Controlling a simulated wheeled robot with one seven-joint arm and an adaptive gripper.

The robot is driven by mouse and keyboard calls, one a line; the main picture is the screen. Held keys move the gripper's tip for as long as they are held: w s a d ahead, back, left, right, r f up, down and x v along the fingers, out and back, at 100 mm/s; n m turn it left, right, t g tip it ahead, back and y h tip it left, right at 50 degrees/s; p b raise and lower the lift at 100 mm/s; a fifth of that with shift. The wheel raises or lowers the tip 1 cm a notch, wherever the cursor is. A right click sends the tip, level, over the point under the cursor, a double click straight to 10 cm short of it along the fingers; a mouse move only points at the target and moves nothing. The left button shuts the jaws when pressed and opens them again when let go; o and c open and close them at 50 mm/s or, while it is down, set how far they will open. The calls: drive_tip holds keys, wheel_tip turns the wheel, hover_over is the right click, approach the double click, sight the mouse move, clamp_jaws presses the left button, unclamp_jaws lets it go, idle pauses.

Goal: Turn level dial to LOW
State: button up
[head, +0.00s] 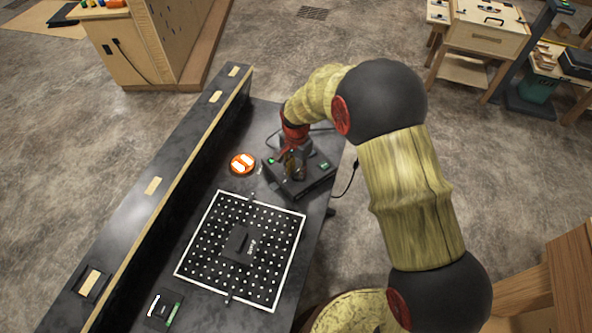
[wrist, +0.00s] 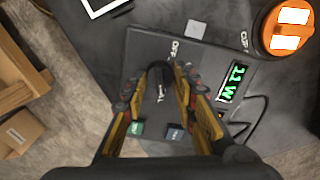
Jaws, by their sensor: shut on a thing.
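The dark console box (head: 318,178) sits at the far right end of the black bench. My gripper (head: 292,168) reaches down over it and hides much of its top. In the wrist view the box top (wrist: 145,45) shows with a lit green display (wrist: 234,82) that appears to read 11 W. My gripper (wrist: 160,92) is shut around a dark dial (wrist: 158,76) with a pale mark, one finger on each side. "OFF" lettering shows on the panel; the fingers cover part of the dial, and I cannot tell its setting.
An orange round object with white panels (head: 243,163) stands left of the console. A white-bordered perforated board (head: 208,250) with a dark block (head: 238,246) lies nearer. A long raised ledge (head: 165,188) borders the bench's left side. A cable runs off the right edge.

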drive_tip(key=shift+r+n, duration=0.1)
drive_tip(key=shift+n, duration=0.2)
drive_tip(key=n+p, duration=0.2)
drive_tip(key=n, duration=0.1)
drive_tip(key=shift+n, duration=0.3)
drive_tip(key=n+p, duration=0.2)
drive_tip(key=n, duration=0.3)
drive_tip(key=n+p, duration=0.1)
drive_tip(key=n, duration=0.4)
drive_tip(key=shift+n, duration=0.4)
drive_tip(key=n+p, duration=0.1)
drive_tip(key=n, duration=0.3)
drive_tip(key=shift+n, duration=0.3)
drive_tip(key=o, duration=1)
drive_tip(key=shift+o, duration=0.8)
